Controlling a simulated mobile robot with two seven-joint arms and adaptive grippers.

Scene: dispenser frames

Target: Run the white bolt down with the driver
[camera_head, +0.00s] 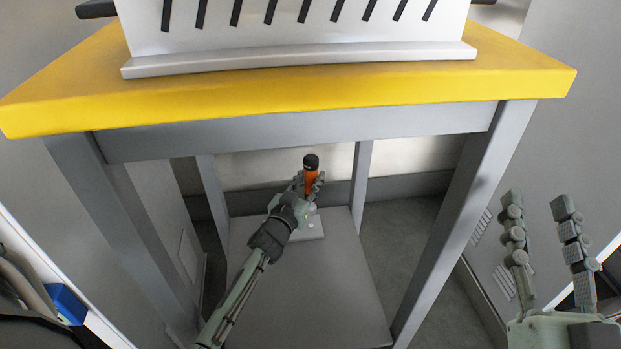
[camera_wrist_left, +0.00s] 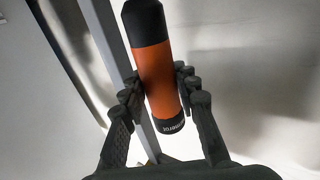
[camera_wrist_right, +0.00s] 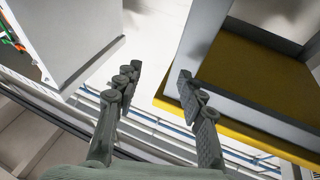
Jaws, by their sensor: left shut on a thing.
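The driver (camera_head: 311,178) is an orange cylinder with black ends. It stands roughly upright under the yellow-topped table, above a small light plate (camera_head: 313,229) on the grey lower shelf. My left gripper (camera_head: 309,182) is shut on the driver. In the left wrist view the driver (camera_wrist_left: 155,70) sits between the fingers, slightly tilted in the picture. A small pale part shows by the driver's lower end, but I cannot tell whether it is the white bolt. The driver's contact with a bolt is hidden. My right gripper (camera_head: 538,205) is open and empty, off to the right of the table.
The yellow tabletop (camera_head: 300,98) overhangs my left arm, with grey legs (camera_head: 465,205) on both sides. A white slotted unit (camera_head: 300,25) stands on top. The grey lower shelf (camera_head: 310,295) is otherwise clear. A blue object (camera_head: 66,303) is at the lower left.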

